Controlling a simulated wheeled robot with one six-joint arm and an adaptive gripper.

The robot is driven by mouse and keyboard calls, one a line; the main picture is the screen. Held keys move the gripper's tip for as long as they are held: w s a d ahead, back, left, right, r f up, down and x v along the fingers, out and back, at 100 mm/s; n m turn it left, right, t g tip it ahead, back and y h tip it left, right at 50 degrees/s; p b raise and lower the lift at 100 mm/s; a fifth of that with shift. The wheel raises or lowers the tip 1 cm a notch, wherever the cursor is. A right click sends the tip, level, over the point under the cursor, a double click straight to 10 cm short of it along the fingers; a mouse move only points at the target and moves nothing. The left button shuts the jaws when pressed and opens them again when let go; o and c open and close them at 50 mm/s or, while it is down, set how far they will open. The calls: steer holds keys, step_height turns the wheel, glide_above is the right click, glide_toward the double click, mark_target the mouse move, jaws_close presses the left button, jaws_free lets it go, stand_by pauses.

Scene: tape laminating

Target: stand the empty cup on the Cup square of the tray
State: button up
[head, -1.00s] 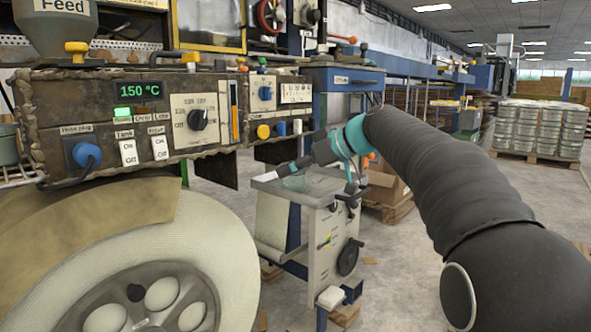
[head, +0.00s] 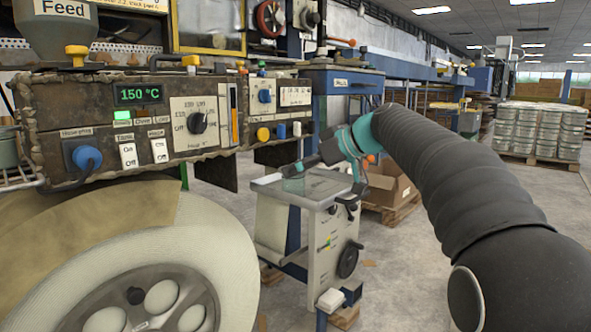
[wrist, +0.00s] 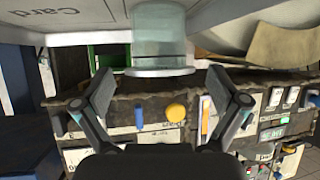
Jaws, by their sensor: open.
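A clear, teal-tinted cup (wrist: 158,40) stands upright on a pale grey tray (wrist: 105,32), seen upside down in the wrist view. The word Card is on the tray beside the cup; I cannot read a Cup label under it. In the head view the cup (head: 292,185) shows faintly on top of the grey cart. My gripper (wrist: 162,95) is open and empty, its fingers apart and just clear of the cup's rim end. In the head view my gripper (head: 308,162) is at the cart top, close to the cup; its fingertips are small there.
A control panel (head: 138,125) with knobs and switches stands to the left, above a large pale roll (head: 60,275). A cardboard box (head: 392,188) sits on a pallet behind the cart. Open floor lies to the right, with stacked cans (head: 540,130) farther back.

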steer(key=v, duration=1)
steer(key=shift+s+d+r+p, duration=0.1)
steer(key=shift+p, duration=0.2)
steer(key=s+d+f+m+h, duration=0.3)
steer(key=s+f+m, duration=0.1)
steer(key=s+f, duration=0.6)
steer(key=s+d+f+m+h, duration=0.3)
steer(key=s+f+m+h, duration=0.1)
steer(key=s+f, duration=0.6)
steer(key=s+d+f+m+h, duration=0.4)
steer(key=s+f, duration=0.6)
steer(key=s, duration=0.3)
steer(key=shift+f+m, duration=0.15)
steer(key=shift+m, duration=0.15)
